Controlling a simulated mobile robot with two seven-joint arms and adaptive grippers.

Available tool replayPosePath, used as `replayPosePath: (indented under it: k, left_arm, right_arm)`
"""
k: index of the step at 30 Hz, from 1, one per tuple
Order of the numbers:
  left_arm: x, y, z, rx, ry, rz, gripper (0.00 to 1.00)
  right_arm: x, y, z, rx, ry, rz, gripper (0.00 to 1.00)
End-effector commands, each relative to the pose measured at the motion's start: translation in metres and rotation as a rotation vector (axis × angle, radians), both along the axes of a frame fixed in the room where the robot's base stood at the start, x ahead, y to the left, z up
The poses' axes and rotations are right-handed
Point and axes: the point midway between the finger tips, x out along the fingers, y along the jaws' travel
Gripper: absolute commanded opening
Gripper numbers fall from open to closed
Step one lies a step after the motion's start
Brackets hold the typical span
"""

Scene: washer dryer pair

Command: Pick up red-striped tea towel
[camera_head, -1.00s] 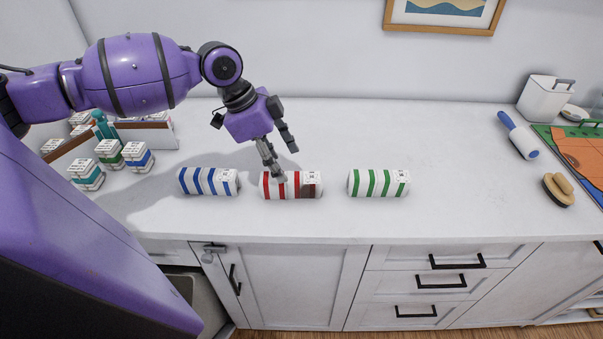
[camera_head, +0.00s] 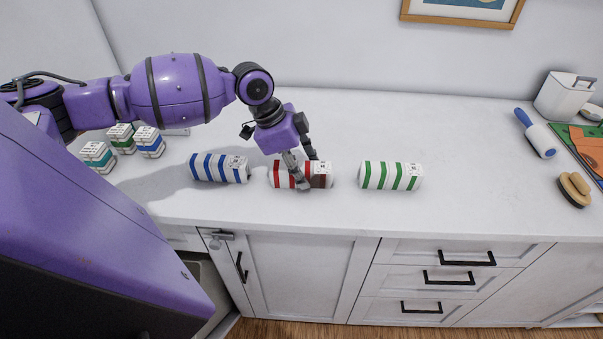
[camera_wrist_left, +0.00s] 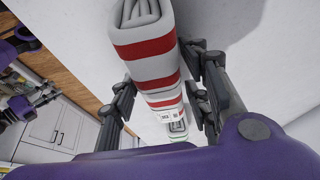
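The red-striped tea towel (camera_head: 321,176), a white roll with red bands, lies on the counter between two similar rolls. My left gripper (camera_head: 307,168) is down at it, one finger on the near side and one on the far side. In the left wrist view the towel (camera_wrist_left: 152,68) runs between the two spread fingers (camera_wrist_left: 162,92). The fingers look open around it; firm contact cannot be made out. My right gripper is not in the head view; purple and dark parts of mine at the wrist view's left edge are too small to read.
A blue-striped roll (camera_head: 219,168) lies left of the towel and a green-striped roll (camera_head: 391,175) right of it. Several small boxes (camera_head: 149,142) stand at the left. A lint roller (camera_head: 536,134) and brush (camera_head: 574,189) lie at the right. The counter behind the rolls is clear.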

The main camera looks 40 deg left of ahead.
Motion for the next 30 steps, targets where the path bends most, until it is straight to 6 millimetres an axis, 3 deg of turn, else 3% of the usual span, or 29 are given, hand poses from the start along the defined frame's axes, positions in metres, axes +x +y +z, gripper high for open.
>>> replayPosePath:
  k: [1,7,19,24,30]
  left_arm:
    - [0.000,0.000,0.000,0.000,0.000,0.000,0.32]
    - [0.000,0.000,0.000,0.000,0.000,0.000,0.08]
    - [0.001,0.000,0.010,0.000,-0.002,0.000,0.08]
    - [0.000,0.001,0.036,0.002,-0.004,0.000,0.08]
    - [-0.040,-0.003,0.084,0.006,-0.007,-0.001,0.08]
  right_arm:
    - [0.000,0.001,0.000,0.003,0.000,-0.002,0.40]
    - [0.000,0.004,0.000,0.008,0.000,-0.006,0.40]
    - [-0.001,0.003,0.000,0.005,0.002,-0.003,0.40]
    - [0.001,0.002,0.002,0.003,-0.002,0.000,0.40]
    - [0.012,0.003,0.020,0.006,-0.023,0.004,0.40]
